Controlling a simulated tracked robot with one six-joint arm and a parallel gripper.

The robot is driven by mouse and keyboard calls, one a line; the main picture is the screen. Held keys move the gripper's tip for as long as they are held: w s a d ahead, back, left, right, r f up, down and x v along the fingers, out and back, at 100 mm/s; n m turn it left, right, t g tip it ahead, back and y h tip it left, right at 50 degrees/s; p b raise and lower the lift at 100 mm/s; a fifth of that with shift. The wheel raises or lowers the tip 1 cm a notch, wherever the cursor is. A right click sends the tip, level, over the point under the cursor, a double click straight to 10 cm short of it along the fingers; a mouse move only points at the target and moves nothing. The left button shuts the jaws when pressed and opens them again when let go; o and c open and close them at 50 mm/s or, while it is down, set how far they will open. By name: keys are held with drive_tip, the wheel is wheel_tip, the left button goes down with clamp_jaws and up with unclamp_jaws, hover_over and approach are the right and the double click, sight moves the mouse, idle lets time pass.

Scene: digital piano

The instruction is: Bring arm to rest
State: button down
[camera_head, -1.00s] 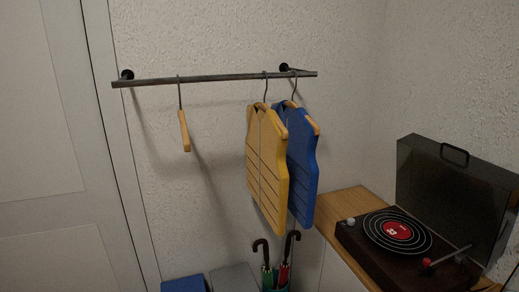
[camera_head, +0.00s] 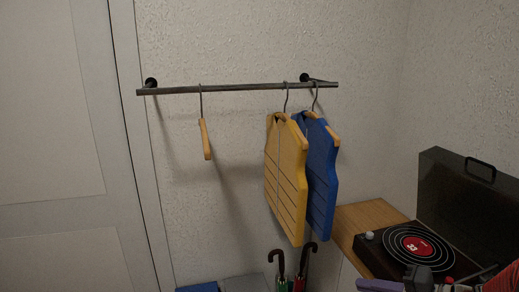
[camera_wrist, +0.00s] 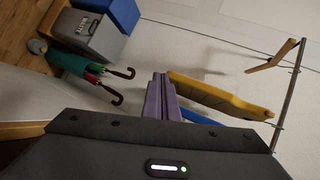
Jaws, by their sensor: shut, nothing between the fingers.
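My gripper shows in the wrist view as two purple fingers (camera_wrist: 161,98) pressed together, shut and empty. In the head view a purple part of my gripper (camera_head: 380,285) shows at the bottom right edge, in front of the record player. Most of my arm is out of the frame there. In the wrist view the fingers overlap part of a yellow vest (camera_wrist: 222,95), but whether they touch it cannot be told.
A wall rail (camera_head: 240,88) holds an empty wooden hanger (camera_head: 206,139), the yellow vest (camera_head: 285,180) and a blue vest (camera_head: 321,165). A record player (camera_head: 385,258) with raised lid (camera_head: 470,200) stands at right. Umbrellas (camera_wrist: 85,65) and bins (camera_wrist: 88,38) stand below.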

drive_tip(key=s+a+n+g+h, duration=0.1)
drive_tip(key=s+a+n+g, duration=0.3)
drive_tip(key=a, duration=0.7)
drive_tip(key=s+a+r+n+h, duration=0.4)
drive_tip(key=s+h, duration=0.4)
drive_tip(key=s, duration=0.2)
drive_tip(key=shift+s+r, duration=0.15)
drive_tip(key=shift+r, duration=0.75)
drive_tip(key=shift+a, duration=0.1)
